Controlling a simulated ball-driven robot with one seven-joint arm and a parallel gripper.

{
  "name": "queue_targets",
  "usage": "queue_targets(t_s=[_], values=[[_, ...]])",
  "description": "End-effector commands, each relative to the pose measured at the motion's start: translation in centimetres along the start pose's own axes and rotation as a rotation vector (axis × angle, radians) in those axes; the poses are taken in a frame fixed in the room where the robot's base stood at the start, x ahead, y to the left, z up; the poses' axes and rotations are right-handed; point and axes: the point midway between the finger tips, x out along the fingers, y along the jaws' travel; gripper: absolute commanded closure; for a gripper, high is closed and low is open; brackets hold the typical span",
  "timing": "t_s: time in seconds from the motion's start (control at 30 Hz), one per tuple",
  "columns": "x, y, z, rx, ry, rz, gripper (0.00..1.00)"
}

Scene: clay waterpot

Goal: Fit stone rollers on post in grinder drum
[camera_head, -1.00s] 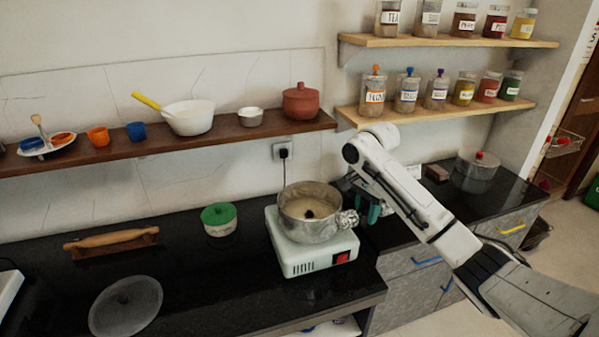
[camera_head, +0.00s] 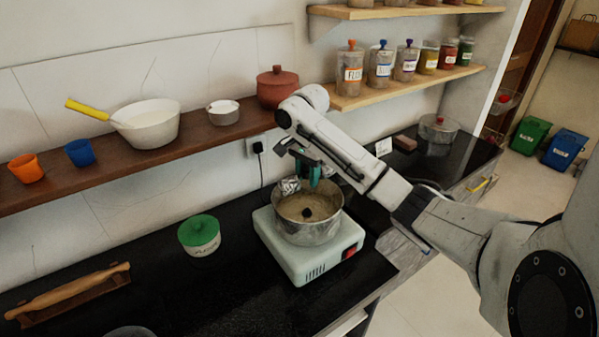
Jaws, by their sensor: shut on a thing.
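The grinder drum (camera_head: 310,233) is a metal pot on a pale green-white base (camera_head: 298,268) with a red switch. Inside it is a beige floor with a dark post (camera_head: 307,212) in the middle. The stone rollers (camera_head: 290,186) show as a small mottled grey-silver piece at the drum's back rim in the picture. My gripper (camera_head: 312,174), with teal fingers, is just right of the rollers and shut on them. The rollers appear to be over the back of the drum, apart from the post; their exact height is unclear. The fingertips' contact is partly hidden.
A green-lidded container (camera_head: 199,236) stands left of the grinder, and a rolling pin (camera_head: 68,291) on its board lies farther left. A wooden shelf (camera_head: 200,150) with a red-brown pot (camera_head: 277,88) runs behind. Black counter (camera_head: 160,285) between them is clear.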

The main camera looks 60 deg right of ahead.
Motion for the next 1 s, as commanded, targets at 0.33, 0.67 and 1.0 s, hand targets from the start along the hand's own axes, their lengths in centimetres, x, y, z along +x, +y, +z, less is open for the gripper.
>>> queue_targets(t_s=[0.33, 0.67, 1.0], values=[[1.7, 0.0, -0.1, 0.001, 0.003, -0.003, 1.0], [3.3, -0.1, -0.1, 0.0, 0.003, -0.003, 1.0], [3.5, -0.1, -0.1, 0.001, 0.002, -0.003, 1.0]])
